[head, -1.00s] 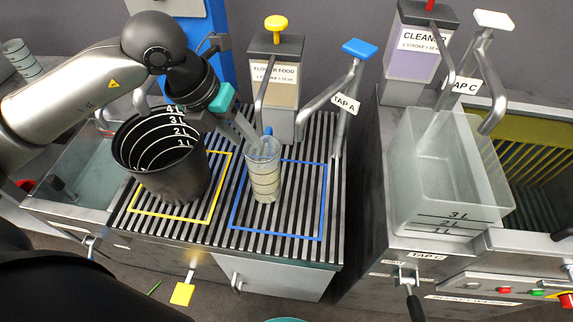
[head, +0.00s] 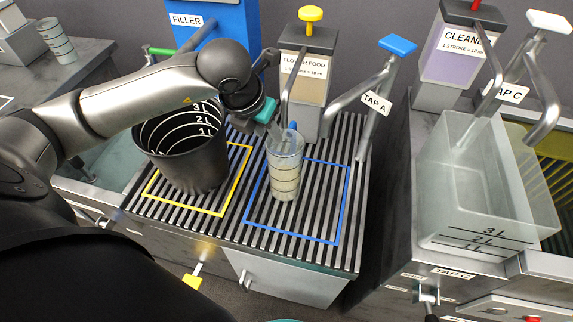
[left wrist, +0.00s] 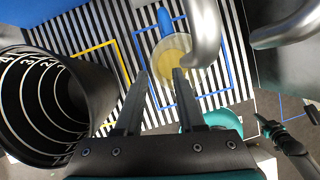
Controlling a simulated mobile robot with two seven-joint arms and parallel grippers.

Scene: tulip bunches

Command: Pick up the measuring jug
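The measuring jug (head: 284,178) is a clear, upright cylinder with dark ring marks and a blue handle at its back. It stands on the slatted grate inside the blue square. In the left wrist view the jug (left wrist: 173,52) lies just beyond the fingertips, with yellowish contents or base showing, partly hidden by a tap pipe. My left gripper (head: 276,133) is at the jug's rim, at its back left. In the left wrist view the left gripper (left wrist: 160,73) has its fingers apart with nothing between them. A dark, teal-ringed part (left wrist: 288,138), probably my right gripper, shows at the lower right; its fingers are unclear.
A black bucket (head: 185,160) stands left of the jug in the yellow square. The flower food dispenser (head: 304,85) and Tap A (head: 375,100) stand close behind. A clear tank (head: 480,190) is at right. A similar ringed cylinder (head: 58,42) stands far left.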

